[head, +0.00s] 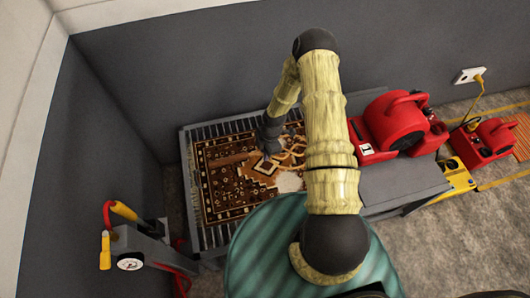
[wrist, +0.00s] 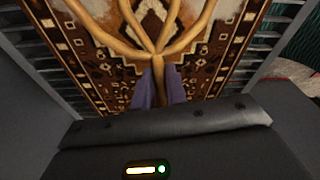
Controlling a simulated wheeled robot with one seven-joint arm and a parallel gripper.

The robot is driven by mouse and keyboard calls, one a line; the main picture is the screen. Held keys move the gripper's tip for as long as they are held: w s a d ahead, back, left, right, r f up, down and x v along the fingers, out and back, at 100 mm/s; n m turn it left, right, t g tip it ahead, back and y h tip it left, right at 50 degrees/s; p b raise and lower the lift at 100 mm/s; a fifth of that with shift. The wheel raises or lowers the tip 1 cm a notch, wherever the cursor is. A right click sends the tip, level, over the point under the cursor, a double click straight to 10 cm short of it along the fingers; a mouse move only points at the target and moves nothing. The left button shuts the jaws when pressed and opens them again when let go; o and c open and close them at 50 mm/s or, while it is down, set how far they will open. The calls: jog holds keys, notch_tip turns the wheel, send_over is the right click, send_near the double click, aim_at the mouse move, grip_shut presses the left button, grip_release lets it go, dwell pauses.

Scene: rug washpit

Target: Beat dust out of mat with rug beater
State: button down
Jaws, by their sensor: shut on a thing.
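The mat (head: 226,185), brown and orange with a dark patterned border, lies flat on a grey slatted rack (head: 191,205) in the head view. It also fills the upper part of the wrist view (wrist: 112,68). The rug beater (wrist: 130,49), with tan looped rods, spreads over the mat in the wrist view. My gripper (wrist: 162,85) is shut on the beater where its loops join the handle. In the head view my arm covers part of the mat, and my gripper (head: 270,143) is above its right part. I cannot tell whether the beater touches the mat. A pale patch (head: 290,182) shows on the mat.
Red blowers (head: 394,122) stand right of the rack, with a yellow unit (head: 455,175) beyond. A wall outlet (head: 470,75) has a yellow cord. A gauge device with red and yellow handles (head: 130,262) stands at lower left. Dark walls close off the left and back.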

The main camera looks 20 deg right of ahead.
jog(key=shift+f, duration=0.25)
dwell(0.8)
notch_tip(320, 180, down, 6)
jog(key=b, duration=0.4)
jog(key=shift+r+p, duration=1.55)
jog(key=shift+r, duration=0.75)
jog(key=shift+w, duration=0.15)
